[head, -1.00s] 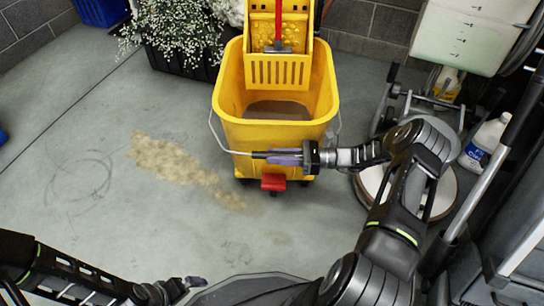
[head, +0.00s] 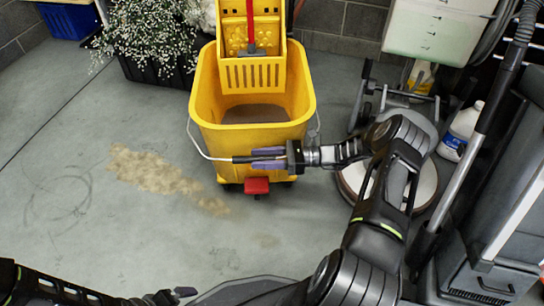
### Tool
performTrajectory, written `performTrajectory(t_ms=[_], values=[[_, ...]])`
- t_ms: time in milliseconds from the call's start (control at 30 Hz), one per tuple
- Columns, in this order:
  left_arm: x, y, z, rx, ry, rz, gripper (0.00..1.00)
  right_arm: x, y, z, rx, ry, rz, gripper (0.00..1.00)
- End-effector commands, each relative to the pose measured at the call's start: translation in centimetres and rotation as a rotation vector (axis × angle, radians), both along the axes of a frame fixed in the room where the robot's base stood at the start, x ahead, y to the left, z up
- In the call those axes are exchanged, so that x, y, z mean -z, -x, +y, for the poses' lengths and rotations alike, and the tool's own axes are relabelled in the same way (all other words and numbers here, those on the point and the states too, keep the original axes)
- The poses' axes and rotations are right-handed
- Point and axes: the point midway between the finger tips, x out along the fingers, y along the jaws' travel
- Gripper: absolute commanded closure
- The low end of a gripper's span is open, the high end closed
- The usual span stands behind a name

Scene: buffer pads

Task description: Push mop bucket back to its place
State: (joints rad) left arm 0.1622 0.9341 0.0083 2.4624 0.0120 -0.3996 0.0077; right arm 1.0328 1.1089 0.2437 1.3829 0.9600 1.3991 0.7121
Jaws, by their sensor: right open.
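The yellow mop bucket (head: 215,128) stands upright on the floor at the upper middle, with its yellow wringer (head: 260,42) and a red-handled part above it. A red pedal (head: 257,186) shows at its near bottom. Its wire handle (head: 203,147) hangs down across the near side. My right gripper (head: 258,159) is open in front of the bucket's near wall, beside the handle; I cannot tell whether it touches either. My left gripper (head: 186,292) is low at the bottom edge, away from the bucket, and its opening is unclear.
A brown stain (head: 155,172) lies on the floor left of the bucket. A black planter with white flowers (head: 150,30) stands behind left. A round floor machine (head: 421,186), a white bottle (head: 461,130) and a grey cart (head: 500,220) crowd the right.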

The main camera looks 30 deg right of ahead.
Motion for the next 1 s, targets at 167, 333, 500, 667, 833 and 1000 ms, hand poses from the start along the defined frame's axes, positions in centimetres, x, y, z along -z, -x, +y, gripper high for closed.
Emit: performTrajectory(t_ms=[167,333,500,667,833,1000], values=[[-0.3,0.1,0.0,0.001,-0.001,0.0,0.0,0.0,1.3,-2.4,0.007,-0.002,0.001,0.57],[-0.3,0.1,0.0,0.001,-0.001,0.0,0.0,0.1,2.6,-4.6,0.009,-0.003,0.001,0.57],[-0.2,0.1,0.0,0.0,-0.001,0.0,0.0,0.1,3.3,-5.9,0.006,-0.001,0.0,0.57],[-0.2,0.0,0.0,0.0,-0.001,0.0,0.0,0.0,3.5,-6.2,0.006,0.002,0.001,0.57],[-0.2,0.0,0.0,0.0,0.0,0.0,0.0,0.0,3.5,-6.2,0.005,0.002,0.001,0.57],[-0.2,0.0,0.0,0.0,0.0,0.0,0.0,0.0,3.5,-6.1,0.005,0.002,0.001,0.57]])
